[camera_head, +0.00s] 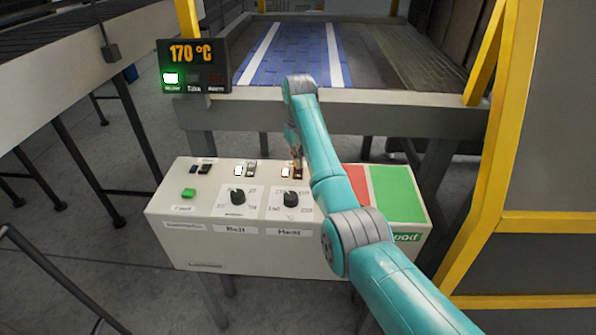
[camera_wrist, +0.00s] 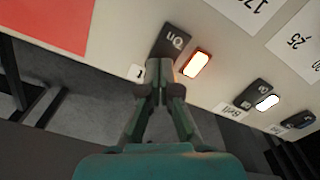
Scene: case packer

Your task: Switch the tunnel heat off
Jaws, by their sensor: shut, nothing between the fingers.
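The cream control box (camera_head: 250,250) stands in front of the conveyor in the head view. A dark rocker switch (camera_wrist: 172,42) marked "on" sits beside an orange-rimmed lit lamp (camera_wrist: 196,64) in the wrist view. The same lamp glows in the head view (camera_head: 285,173), above the heat knob (camera_head: 290,199). My gripper (camera_wrist: 160,68) is shut and empty. Its tips are over the end of that rocker and cover part of it. I cannot tell whether they touch it. The display (camera_head: 193,66) reads 170 °C, with a lit lamp at its lower left.
A second rocker (camera_wrist: 258,93) with a lit lamp (camera_wrist: 267,102) sits close by, and another rocker (camera_wrist: 297,121) lies beyond. The belt knob (camera_head: 237,197), green button (camera_head: 189,193), red panel (camera_head: 357,184) and green panel (camera_head: 397,194) share the box. A yellow frame (camera_head: 492,170) stands at right.

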